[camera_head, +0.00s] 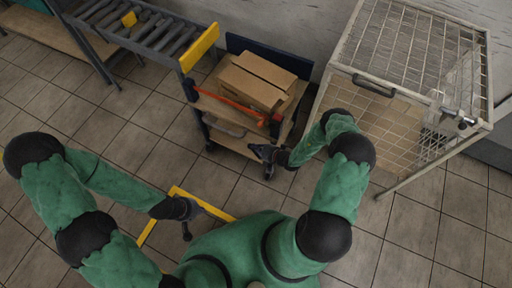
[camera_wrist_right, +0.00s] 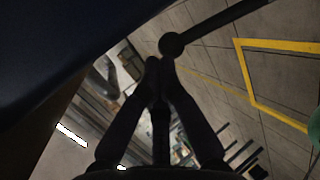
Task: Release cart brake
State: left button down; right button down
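The cart (camera_head: 215,110) stands in the middle of the head view, with cardboard boxes (camera_head: 258,80) on its top. A red bar (camera_head: 243,110) runs along its near side, and a grey curved handle (camera_head: 224,127) shows below it. I cannot tell which part is the brake. My right gripper (camera_head: 264,154) is at the cart's lower near right corner. In the right wrist view its fingertips (camera_wrist_right: 160,64) are together, close to a dark round knob (camera_wrist_right: 172,45) on a bar; contact is unclear. My left gripper (camera_head: 203,220) is open and empty above the floor, away from the cart.
A roller conveyor (camera_head: 150,32) with a yellow end plate (camera_head: 199,47) adjoins the cart on the left. A wire mesh cage (camera_head: 405,45) stands close on the right. Yellow floor marking (camera_head: 146,232) lies near my left gripper. The tiled floor at left is clear.

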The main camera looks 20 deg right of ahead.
jog(key=w+a+r+p+v, duration=0.1)
jog(key=p+v, duration=0.4)
jog(key=v, duration=0.8)
jog(key=shift+s+d+r, duration=0.15)
jog(key=shift+s+r, duration=0.2)
jog(key=shift+r, duration=0.6)
